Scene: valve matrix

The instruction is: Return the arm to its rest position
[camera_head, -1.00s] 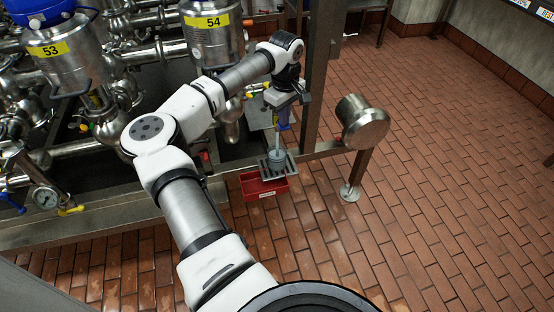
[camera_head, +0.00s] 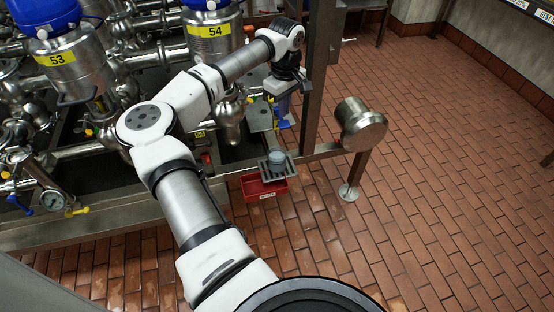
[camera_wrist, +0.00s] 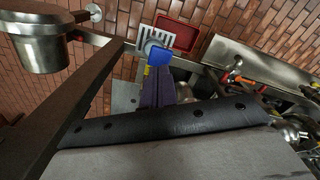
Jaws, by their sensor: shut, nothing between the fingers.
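My arm reaches out over the pipework in the head view. My gripper (camera_head: 284,113) points down from the wrist, above and apart from a small grey cup (camera_head: 277,156) on a grated holder (camera_head: 278,172). In the wrist view my gripper (camera_wrist: 158,78) shows as dark purplish fingers, closed together and empty. A blue part with a yellow band (camera_wrist: 161,57) appears just past the fingertips; I cannot tell whether they touch. The holder (camera_wrist: 147,39) lies beyond it, its cup mostly hidden.
A red bin (camera_head: 264,188) sits below the holder. A steel post (camera_head: 319,75) and a capped steel cylinder (camera_head: 360,124) stand close to the right of my gripper. Steel vessels labelled 53 (camera_head: 66,72) and 54 (camera_head: 214,40) stand left. The tiled floor (camera_head: 450,180) at right is clear.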

